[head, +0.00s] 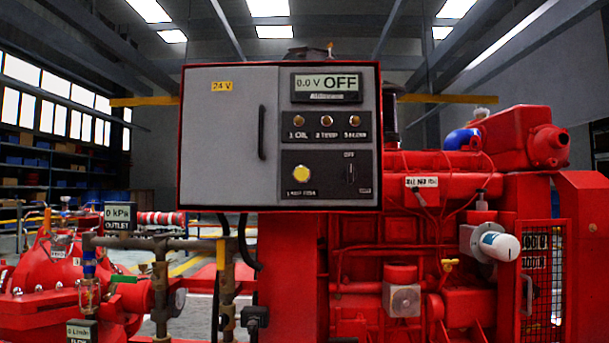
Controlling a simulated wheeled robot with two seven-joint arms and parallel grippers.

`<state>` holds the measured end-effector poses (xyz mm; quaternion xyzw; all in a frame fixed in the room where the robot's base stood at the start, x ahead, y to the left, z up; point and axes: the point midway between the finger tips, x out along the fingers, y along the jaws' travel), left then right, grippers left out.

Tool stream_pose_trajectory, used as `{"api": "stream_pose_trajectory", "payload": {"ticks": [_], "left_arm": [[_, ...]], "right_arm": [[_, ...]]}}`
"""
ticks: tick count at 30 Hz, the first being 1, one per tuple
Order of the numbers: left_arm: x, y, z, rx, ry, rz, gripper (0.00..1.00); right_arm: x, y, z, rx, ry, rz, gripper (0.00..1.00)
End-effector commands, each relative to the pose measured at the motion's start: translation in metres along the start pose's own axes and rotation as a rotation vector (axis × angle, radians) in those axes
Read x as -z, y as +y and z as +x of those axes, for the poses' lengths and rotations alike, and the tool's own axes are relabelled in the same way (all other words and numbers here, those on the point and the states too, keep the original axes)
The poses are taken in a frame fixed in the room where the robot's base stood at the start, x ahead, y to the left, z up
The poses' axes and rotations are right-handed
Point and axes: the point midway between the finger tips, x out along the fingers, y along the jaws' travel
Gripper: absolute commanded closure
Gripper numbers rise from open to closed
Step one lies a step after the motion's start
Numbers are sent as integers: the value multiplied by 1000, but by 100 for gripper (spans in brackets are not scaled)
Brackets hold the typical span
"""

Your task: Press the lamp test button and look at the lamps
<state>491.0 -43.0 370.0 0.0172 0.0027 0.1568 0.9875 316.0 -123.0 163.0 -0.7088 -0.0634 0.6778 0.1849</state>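The control panel (232,170) is a grey box with a red frame, facing me in the middle of the head view. A yellow round button (302,175) sits at its lower right, above a small label that seems to read lamp test. Three small lamps, labelled 1 (297,119), 2 (326,120) and 3 (355,121), sit in a row above it and look dull amber-brown, not brightly lit. The display (327,87) reads 0.0 V OFF. Neither of my grippers shows in the head view.
A switch (350,172) marked OFF is right of the button. A black door handle (262,132) stands out on the panel's left part. The red engine (420,240) fills the right, and a red pump (50,270) with pipes and gauges the lower left.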

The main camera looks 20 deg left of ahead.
Motion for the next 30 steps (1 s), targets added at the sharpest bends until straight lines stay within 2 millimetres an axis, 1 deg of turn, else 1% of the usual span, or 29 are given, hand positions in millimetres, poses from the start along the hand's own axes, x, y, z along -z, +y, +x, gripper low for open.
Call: {"api": "stream_pose_trajectory", "payload": {"ticks": [10,15,17,18,30], "left_arm": [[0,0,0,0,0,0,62],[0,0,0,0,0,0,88],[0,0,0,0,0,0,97],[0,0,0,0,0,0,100],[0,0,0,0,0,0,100]], "right_arm": [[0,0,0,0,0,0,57],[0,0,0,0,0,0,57],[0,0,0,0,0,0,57],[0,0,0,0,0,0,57],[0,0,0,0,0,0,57]]}}
